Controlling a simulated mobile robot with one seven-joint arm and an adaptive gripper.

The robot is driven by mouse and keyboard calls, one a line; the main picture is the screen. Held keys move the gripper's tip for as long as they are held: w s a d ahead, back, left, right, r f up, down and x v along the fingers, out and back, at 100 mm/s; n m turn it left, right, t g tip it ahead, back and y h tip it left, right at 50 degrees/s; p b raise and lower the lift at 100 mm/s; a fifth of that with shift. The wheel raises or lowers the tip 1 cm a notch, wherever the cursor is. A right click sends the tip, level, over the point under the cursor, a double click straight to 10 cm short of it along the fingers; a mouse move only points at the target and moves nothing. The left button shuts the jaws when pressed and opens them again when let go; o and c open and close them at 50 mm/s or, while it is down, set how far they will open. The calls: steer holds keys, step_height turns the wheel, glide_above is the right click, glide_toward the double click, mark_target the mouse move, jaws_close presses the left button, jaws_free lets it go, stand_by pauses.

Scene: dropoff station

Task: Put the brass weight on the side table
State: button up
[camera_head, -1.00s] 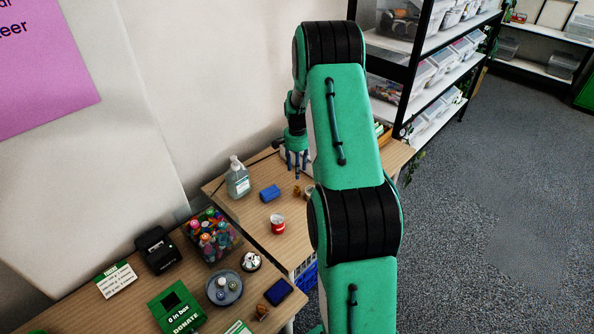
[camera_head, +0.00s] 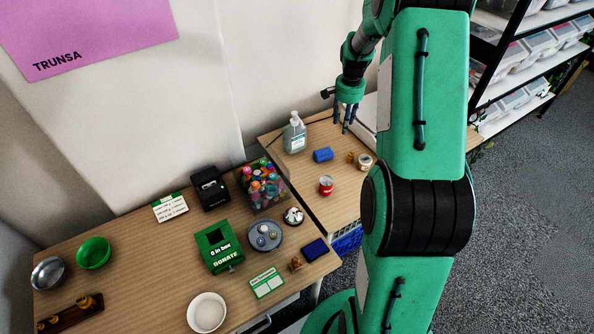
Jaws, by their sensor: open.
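I cannot tell for sure which thing is the brass weight. A dark wooden holder (camera_head: 62,316) with small brass-coloured pieces (camera_head: 83,303) lies at the lower left of the front table. A small brown-gold piece (camera_head: 296,264) stands near that table's right edge, and another (camera_head: 350,157) stands on the back table. The back table (camera_head: 335,208), which looks like the side table, adjoins the front one at the right. My gripper (camera_head: 345,127) is open with fingers pointing down, above the back part of this table. It looks empty.
The front table (camera_head: 140,265) holds a donation box (camera_head: 219,247), marker bin (camera_head: 262,184), grey dish (camera_head: 265,235) and several bowls. A shelf (camera_head: 510,70) stands right.

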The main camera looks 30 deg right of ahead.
steer(key=s+a+r+n+t, duration=0.1)
steer(key=s+a+r+n, duration=0.25)
steer(key=a+r, duration=0.8)
steer(key=s+a+r+n+t, duration=0.15)
steer(key=s+a+r, duration=0.35)
steer(key=a+r, duration=0.6)
steer(key=s+a+r+n+t, duration=0.1)
steer(key=s+a+n, duration=0.3)
steer(key=s+a, duration=0.5)
steer(key=s+a+r+n+t, duration=0.1)
steer(key=s+a+r+n, duration=0.2)
steer(key=s+a, duration=0.6)
steer(key=s+n, duration=0.1)
steer(key=s, duration=0.4)
steer(key=shift+s+a+r, duration=0.25)
steer(key=shift+s+r, duration=0.05)
steer(key=shift+r, duration=0.1)
steer(key=shift+o, duration=0.4)
steer(key=shift+t, duration=0.25)
